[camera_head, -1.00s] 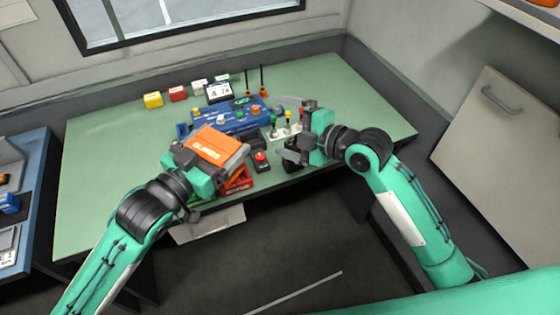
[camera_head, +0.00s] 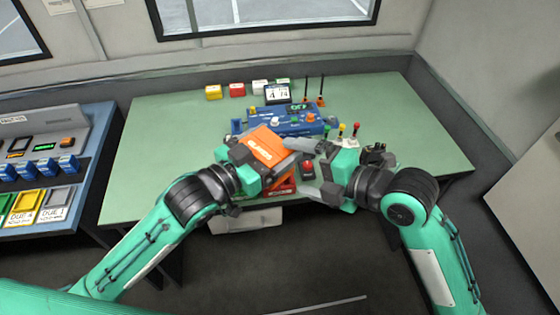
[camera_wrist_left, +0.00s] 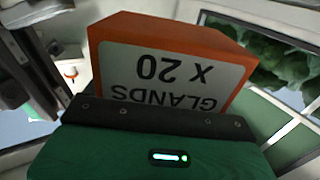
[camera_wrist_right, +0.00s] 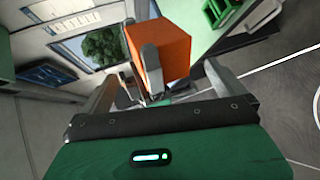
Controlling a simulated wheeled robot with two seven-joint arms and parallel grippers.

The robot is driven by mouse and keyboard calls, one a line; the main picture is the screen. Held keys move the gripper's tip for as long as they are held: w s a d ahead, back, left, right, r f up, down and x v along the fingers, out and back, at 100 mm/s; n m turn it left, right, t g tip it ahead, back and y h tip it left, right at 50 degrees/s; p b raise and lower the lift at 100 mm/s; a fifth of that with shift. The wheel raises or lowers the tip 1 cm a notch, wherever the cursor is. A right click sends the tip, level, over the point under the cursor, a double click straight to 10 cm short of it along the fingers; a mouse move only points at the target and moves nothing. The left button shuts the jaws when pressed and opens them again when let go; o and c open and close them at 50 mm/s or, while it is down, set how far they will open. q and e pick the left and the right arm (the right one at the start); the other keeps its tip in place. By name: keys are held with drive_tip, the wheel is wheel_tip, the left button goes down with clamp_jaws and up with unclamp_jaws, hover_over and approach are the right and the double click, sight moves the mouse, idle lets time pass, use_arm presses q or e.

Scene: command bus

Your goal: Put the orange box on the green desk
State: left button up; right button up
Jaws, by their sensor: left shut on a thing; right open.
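The orange box (camera_head: 268,146) is in my left gripper (camera_head: 264,158), which is shut on it near the front edge of the green desk (camera_head: 160,150). In the left wrist view the box (camera_wrist_left: 170,60) shows a white label reading "GLANDS X 20", upside down. My right gripper (camera_head: 308,168) is open and empty just right of the box, its fingers pointing toward it. In the right wrist view the box (camera_wrist_right: 172,52) appears beyond the open fingers, with a grey finger in front of it. Whether the box touches the desk is hard to tell.
A red container (camera_head: 282,187) lies below the box at the desk's front. Behind are a blue control panel (camera_head: 285,122), small levers (camera_head: 341,130), a date display (camera_head: 277,94) and small coloured boxes (camera_head: 213,92). The desk's left and right sides are clear. A blue-topped desk (camera_head: 88,165) stands left.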

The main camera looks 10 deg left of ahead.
sight(267, 158)
drive_tip(key=shift+x, duration=3.35)
drive_tip(key=c, duration=0.9)
use_arm(q)
drive_tip(key=o, duration=0.9)
use_arm(e)
drive_tip(key=shift+c, duration=1.4)
use_arm(q)
drive_tip(key=shift+s, duration=0.1)
